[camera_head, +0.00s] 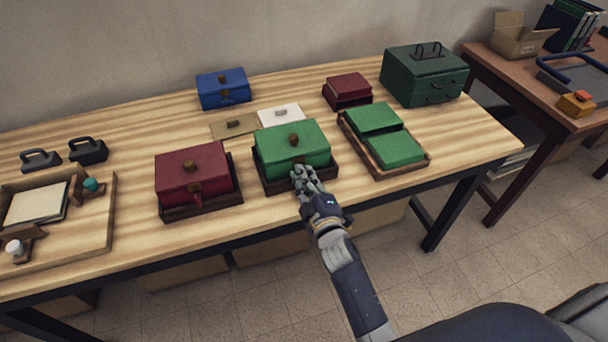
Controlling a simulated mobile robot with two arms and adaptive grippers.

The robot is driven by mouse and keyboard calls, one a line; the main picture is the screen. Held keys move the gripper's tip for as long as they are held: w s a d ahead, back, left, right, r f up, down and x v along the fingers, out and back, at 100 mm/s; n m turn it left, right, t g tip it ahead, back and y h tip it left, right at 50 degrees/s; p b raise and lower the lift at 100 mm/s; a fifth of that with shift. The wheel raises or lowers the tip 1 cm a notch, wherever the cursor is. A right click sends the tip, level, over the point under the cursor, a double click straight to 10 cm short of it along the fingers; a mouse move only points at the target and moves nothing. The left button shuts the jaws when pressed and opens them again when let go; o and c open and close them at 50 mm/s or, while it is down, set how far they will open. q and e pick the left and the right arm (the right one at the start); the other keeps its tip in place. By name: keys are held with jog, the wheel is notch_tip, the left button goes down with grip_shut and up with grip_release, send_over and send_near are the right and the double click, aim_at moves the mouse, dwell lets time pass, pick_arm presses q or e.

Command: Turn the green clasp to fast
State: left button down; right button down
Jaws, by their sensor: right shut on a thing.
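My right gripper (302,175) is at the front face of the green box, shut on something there. The fingers cover what they hold, which lies where a clasp would sit, so the green clasp and its angle are hidden. My left gripper is not in view.
A red box (193,174) with a clasp on its front stands left of the green box. Two green pieces lie in a wooden tray (425,157) on the right. A blue box (223,88), a small dark red box (347,90) and a dark green case (424,75) stand behind.

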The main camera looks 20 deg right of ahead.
jog(key=m+p, duration=0.1)
jog(key=m, duration=0.5)
jog(key=shift+p, duration=0.35)
jog(key=m+p, duration=0.1)
jog(key=m, duration=0.4)
jog(key=shift+m, duration=0.4)
jog(key=shift+f, duration=0.1)
jog(key=c, duration=1.9)
grip_release()
jog(key=shift+s, duration=0.15)
jog(key=s, duration=1.1)
jog(key=shift+s+d, duration=0.2)
jog(key=shift+s, duration=0.2)
